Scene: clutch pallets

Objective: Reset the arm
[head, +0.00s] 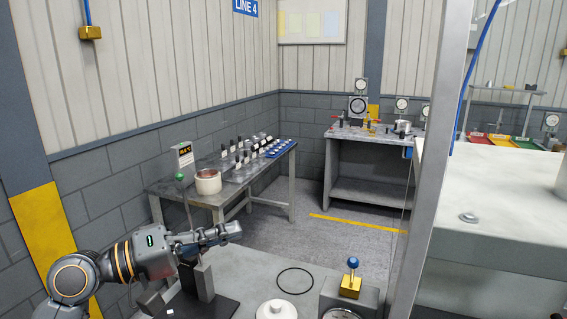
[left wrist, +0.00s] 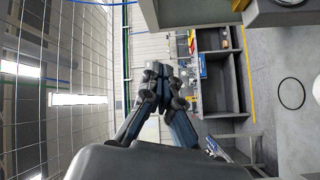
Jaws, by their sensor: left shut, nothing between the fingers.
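My left arm comes in from the lower left of the head view. Its gripper (head: 232,229) points right, raised over the front work surface, shut and empty. In the left wrist view the same gripper (left wrist: 158,72) shows its two fingers brought together at the tips, with nothing between them. My right arm and gripper do not show in either view.
On the front surface lie a black ring (head: 295,281), a white round part (head: 276,309) and a brass block with a blue knob (head: 351,284). A grey post (head: 432,150) stands at right. A bench (head: 175,193) with parts and a gauge table (head: 345,133) stand behind.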

